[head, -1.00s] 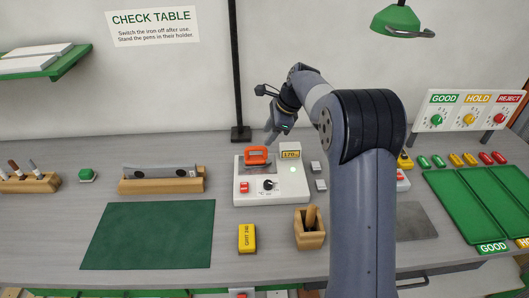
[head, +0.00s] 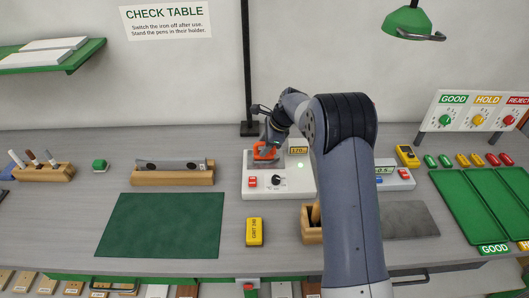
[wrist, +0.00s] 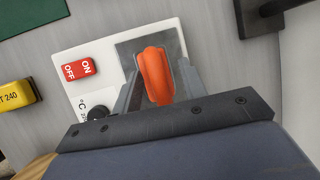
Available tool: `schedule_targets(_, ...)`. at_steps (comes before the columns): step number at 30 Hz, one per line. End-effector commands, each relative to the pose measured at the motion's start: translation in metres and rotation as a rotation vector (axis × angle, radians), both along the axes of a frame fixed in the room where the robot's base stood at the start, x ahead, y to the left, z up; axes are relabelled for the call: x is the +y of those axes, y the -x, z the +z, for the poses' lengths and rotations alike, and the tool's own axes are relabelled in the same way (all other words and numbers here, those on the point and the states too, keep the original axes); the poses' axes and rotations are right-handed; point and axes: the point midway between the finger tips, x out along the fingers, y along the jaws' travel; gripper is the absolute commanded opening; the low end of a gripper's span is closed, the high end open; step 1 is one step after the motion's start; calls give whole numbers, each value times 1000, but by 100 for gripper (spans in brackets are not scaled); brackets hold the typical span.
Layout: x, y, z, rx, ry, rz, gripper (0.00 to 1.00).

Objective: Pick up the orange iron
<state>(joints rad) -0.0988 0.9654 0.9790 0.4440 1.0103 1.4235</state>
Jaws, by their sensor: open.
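The orange iron (head: 265,151) rests on the metal plate of a white station (head: 262,188) on the table. In the wrist view the iron's orange handle (wrist: 156,76) stands between the two grey fingers of my gripper (wrist: 157,88). The fingers are apart on either side of the handle, and I cannot tell whether either one touches it. My gripper (head: 270,141) comes over the iron from behind in the head view and partly hides it. The station's red on/off switch (wrist: 78,70) and dark knob (wrist: 97,113) show in the wrist view.
A yellow grit block (head: 254,231) and a wooden holder (head: 311,224) stand in front of the station. A black post (head: 247,80) rises behind it. A wooden rack (head: 172,178) and green mat (head: 160,225) lie left; green trays (head: 462,205) are right.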

Motion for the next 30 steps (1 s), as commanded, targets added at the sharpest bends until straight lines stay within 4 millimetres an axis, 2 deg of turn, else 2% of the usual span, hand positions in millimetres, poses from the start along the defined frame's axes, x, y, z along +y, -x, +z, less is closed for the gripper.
schedule_targets(2, 0, 0, 0, 0, 0, 0, 40)
schedule_targets(17, 0, 0, 0, 0, 0, 0, 0)
schedule_targets(30, 0, 0, 2, -2, 0, 0, 0)
